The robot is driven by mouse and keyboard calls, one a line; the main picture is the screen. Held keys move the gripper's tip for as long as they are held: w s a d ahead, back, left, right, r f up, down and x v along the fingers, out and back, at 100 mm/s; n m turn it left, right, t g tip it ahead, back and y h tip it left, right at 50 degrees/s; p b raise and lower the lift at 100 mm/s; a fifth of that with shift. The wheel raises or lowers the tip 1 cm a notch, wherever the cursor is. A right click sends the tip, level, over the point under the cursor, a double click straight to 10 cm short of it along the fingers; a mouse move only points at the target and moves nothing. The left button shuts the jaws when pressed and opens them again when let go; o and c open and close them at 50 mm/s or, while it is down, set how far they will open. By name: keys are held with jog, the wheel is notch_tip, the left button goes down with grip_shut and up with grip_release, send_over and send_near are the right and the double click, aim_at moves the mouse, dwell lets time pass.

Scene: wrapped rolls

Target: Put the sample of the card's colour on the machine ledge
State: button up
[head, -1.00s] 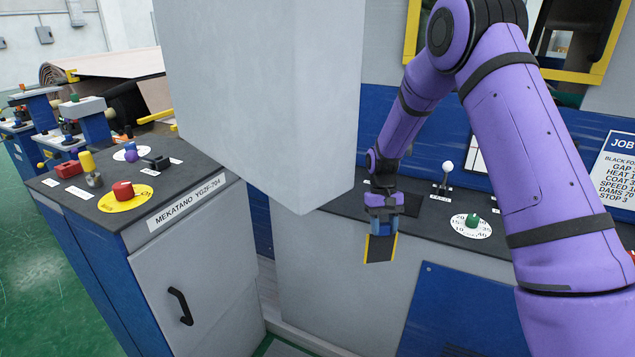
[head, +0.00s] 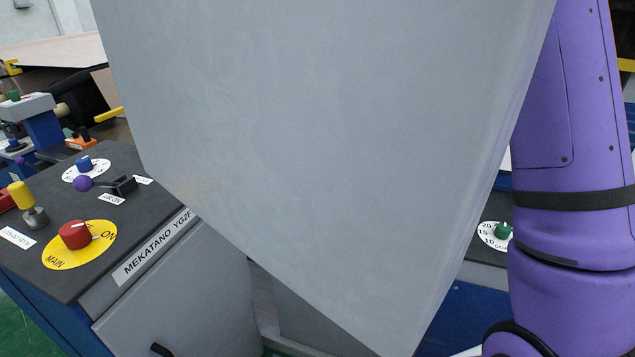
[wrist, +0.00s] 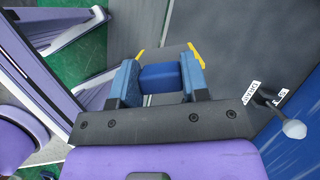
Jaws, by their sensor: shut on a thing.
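In the wrist view my gripper (wrist: 161,80) is shut on a blue block (wrist: 160,77), held between its blue fingers. Yellow strips show just beyond both fingertips; whether they belong to the held piece is unclear. A dark machine ledge (wrist: 235,40) lies beyond and to the right of the fingers, and contact with it cannot be told. In the head view a strip of dark ledge (head: 487,253) shows beside my purple arm. My gripper is hidden there behind a large grey box. No colour card is visible now.
The grey box (head: 300,130) blocks most of the head view. A white-knobbed lever (wrist: 293,129) stands right of my gripper. A green knob (head: 503,230) sits on a white dial. At left, a console (head: 125,225) carries a red knob (head: 74,234) and several other controls.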

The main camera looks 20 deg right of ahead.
jog(key=w+a+f, duration=0.1)
jog(key=w+f, duration=0.1)
jog(key=w, duration=0.5)
jog(key=w+a+f, duration=0.1)
jog(key=w+f, duration=0.2)
jog(key=w, duration=0.4)
jog(key=shift+w+a, duration=0.15)
jog(key=shift+w, duration=0.25)
jog(key=shift+f, duration=0.15)
jog(key=o, duration=1.1)
